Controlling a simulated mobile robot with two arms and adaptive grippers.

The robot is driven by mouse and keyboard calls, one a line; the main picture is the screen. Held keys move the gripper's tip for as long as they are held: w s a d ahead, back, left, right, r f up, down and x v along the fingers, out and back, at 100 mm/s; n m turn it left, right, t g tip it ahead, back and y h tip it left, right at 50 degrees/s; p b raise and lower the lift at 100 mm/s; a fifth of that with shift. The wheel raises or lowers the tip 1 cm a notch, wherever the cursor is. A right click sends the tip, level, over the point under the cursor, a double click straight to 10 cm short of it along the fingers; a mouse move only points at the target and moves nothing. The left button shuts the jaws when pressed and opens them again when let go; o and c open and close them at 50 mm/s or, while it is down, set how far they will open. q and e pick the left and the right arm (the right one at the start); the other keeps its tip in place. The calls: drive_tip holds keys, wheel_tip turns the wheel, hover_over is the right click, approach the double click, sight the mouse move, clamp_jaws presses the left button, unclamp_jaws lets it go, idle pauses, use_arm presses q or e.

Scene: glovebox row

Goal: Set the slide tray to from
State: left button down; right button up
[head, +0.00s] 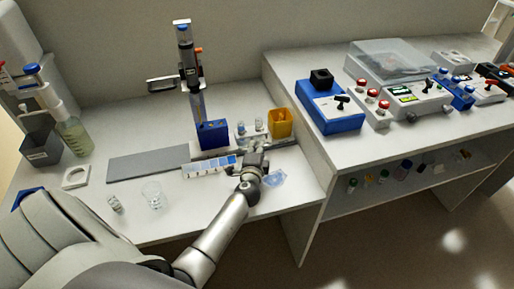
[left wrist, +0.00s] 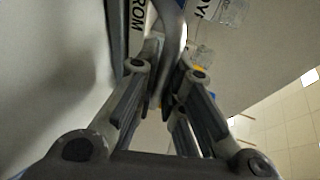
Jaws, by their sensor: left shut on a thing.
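The slide tray, a pale strip with blue and white cells (head: 205,167), appears to lie on the white bench in the head view. My left gripper (head: 255,163) is low at its right end. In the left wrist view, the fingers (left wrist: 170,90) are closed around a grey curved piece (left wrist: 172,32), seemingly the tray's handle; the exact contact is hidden. A white label (left wrist: 137,18) reading "ROM", its start cut off, is beside the left finger. My right gripper is not in view.
A blue-based stand (head: 212,133) and a yellow cup (head: 281,123) are behind the gripper. A clear beaker (head: 153,194) stands on the left, near a grey mat (head: 147,166). A raised bench with a blue device (head: 330,110) is at right.

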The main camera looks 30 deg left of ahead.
sight(244, 151)
use_arm(q)
drive_tip(key=shift+s+a, duration=0.1)
drive_tip(key=s+a, duration=0.3)
drive_tip(key=shift+s, duration=0.2)
drive_tip(key=shift+d, duration=0.1)
drive_tip(key=c, duration=1.5)
unclamp_jaws()
drive_tip(key=v, duration=1.2)
